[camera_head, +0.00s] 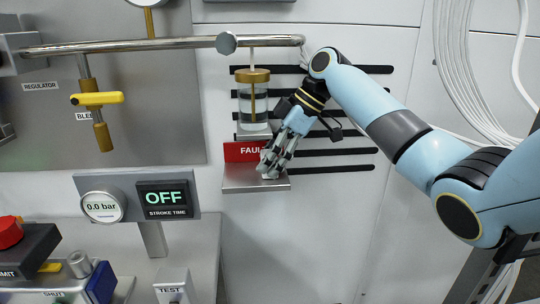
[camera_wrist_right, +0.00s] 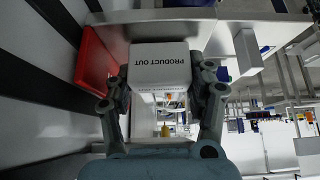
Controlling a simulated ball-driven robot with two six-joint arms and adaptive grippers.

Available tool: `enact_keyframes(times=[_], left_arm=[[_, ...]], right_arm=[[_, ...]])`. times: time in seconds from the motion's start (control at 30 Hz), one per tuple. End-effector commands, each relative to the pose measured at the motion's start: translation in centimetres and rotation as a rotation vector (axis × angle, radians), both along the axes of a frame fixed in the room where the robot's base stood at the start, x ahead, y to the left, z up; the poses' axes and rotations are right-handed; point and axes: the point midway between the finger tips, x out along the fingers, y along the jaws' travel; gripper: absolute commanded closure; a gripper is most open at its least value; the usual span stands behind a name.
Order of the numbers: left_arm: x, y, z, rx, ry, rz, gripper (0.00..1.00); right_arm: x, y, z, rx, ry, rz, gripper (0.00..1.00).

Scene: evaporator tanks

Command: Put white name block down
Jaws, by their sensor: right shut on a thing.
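The white name block (camera_wrist_right: 158,58), lettered "PRODUCT OUT", sits between the fingers of my right gripper (camera_wrist_right: 160,88) in the right wrist view. The fingers press on its two sides. In the head view my right gripper (camera_head: 273,164) points down over the small metal ledge (camera_head: 245,184), in front of the red "FAULT" plate (camera_head: 241,151). The fingers hide most of the block there. I cannot tell whether the block touches the ledge. My left gripper is not in view.
A clear cylinder with a brass cap (camera_head: 253,98) stands above the ledge. Dark horizontal slots (camera_head: 340,152) line the wall to its right. A gauge (camera_head: 102,206) and an "OFF" display (camera_head: 163,199) are at lower left. The wall below the ledge is clear.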

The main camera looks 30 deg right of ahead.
Motion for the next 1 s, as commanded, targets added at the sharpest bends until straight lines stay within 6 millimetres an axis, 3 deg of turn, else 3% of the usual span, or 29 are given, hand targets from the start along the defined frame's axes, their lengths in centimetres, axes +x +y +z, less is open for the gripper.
enact_keyframes(times=[0.2, 0.23, 0.3, 0.63, 1.0], left_arm=[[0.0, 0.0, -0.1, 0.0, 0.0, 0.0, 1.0], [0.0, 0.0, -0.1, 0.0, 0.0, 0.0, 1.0], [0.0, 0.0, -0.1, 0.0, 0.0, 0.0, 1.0], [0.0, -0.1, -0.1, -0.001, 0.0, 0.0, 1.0], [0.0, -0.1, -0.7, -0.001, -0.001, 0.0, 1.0]], right_arm=[[0.0, 0.0, -0.4, 0.0, 0.0, -0.001, 0.78], [0.0, 0.0, -0.3, 0.0, 0.0, -0.001, 0.42], [0.0, 0.0, -0.3, 0.0, 0.0, -0.001, 0.36], [-0.1, -0.2, 0.3, -0.001, 0.0, -0.001, 0.36], [-1.5, -3.2, 5.4, -0.002, -0.001, -0.002, 0.36]])
